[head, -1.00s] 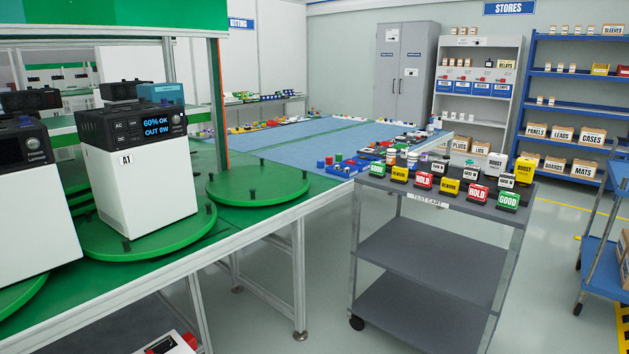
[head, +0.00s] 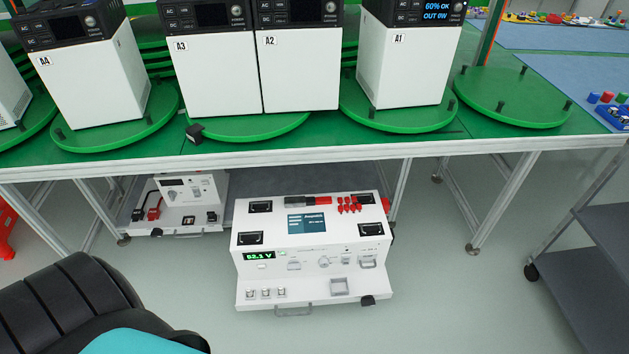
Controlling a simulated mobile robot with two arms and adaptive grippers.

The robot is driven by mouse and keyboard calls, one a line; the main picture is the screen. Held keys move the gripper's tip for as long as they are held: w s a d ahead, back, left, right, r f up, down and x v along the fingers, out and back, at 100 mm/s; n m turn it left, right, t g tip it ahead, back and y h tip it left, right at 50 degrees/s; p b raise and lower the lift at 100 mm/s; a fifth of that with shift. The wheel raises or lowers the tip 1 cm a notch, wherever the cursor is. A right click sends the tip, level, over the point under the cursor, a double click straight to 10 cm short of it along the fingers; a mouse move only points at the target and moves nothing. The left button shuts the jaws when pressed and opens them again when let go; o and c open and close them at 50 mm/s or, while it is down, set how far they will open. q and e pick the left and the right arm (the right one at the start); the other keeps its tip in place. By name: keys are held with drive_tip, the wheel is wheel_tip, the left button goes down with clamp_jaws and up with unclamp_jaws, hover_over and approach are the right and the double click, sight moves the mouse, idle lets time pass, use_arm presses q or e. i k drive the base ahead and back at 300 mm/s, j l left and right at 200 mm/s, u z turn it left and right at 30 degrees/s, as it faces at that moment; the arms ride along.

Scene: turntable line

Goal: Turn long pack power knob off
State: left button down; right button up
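Neither gripper is in view. A white pack (head: 313,235) with black corner pieces stands in front of the bench at low height. Its front shows a green 52.1 V readout (head: 258,256), and small controls (head: 325,262), one of them round; their settings are too small to read. A second white unit (head: 185,195) is partly under the bench at left. On the bench stand tall white packs marked A4 (head: 90,85), A3 (head: 208,75), A2 (head: 300,72) and A1 (head: 405,65). The A1 screen is lit and reads 60% OK, OUT 0W. No label marks any as the long pack.
The packs stand on green turntables; one turntable (head: 513,97) at right is empty. A grey cart (head: 590,245) is at the right edge. The floor (head: 450,300) between it and the low white pack is clear. Part of my arm fills the lower left corner.

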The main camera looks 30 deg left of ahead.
sight(292, 265)
drive_tip(key=u, duration=0.9)
